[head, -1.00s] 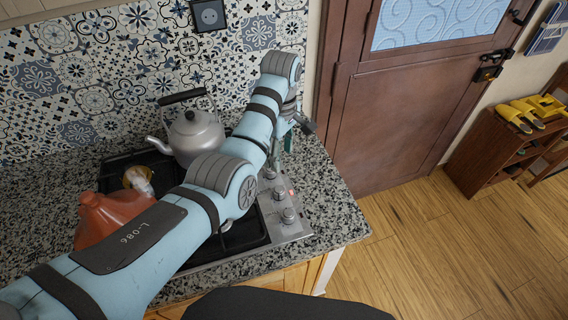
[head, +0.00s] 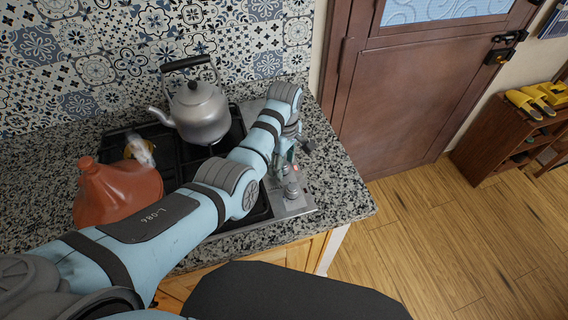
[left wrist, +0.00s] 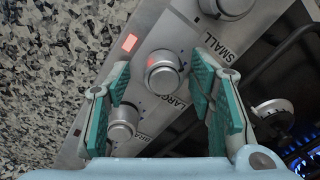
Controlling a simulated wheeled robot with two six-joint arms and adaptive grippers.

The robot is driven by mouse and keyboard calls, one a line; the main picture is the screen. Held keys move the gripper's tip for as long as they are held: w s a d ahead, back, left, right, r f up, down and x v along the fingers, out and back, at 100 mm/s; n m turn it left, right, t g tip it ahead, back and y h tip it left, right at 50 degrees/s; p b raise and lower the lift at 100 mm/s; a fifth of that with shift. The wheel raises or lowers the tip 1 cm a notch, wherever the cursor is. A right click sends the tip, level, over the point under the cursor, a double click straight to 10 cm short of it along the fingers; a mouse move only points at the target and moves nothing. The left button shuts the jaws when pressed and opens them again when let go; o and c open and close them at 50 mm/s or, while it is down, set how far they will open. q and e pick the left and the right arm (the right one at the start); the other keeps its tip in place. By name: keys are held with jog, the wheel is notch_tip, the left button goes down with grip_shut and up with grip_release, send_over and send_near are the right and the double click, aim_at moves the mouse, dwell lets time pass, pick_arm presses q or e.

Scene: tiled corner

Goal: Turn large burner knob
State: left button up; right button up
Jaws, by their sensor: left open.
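The large burner knob (left wrist: 163,73) is a round silver knob above the label LARGE on the steel control panel. In the left wrist view it lies between the two teal finger pads of my left gripper (left wrist: 160,97), with a visible gap on each side. The gripper is open and holds nothing. In the head view my left gripper (head: 285,162) is over the panel at the stove's right side, and the wrist partly hides the knobs. My right gripper is not in view.
Neighbouring knobs sit close by, one marked SMALL (left wrist: 228,5) and another (left wrist: 122,122) on the other side. A red light (left wrist: 129,42) glows on the panel.

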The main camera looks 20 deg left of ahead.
pick_arm(q)
jog(key=shift+s+r, duration=0.25)
jog(key=shift+s, duration=0.05)
jog(key=c, duration=0.8)
jog(key=shift+w, duration=0.1)
jog(key=c, duration=0.4)
jog(key=shift+o, duration=0.2)
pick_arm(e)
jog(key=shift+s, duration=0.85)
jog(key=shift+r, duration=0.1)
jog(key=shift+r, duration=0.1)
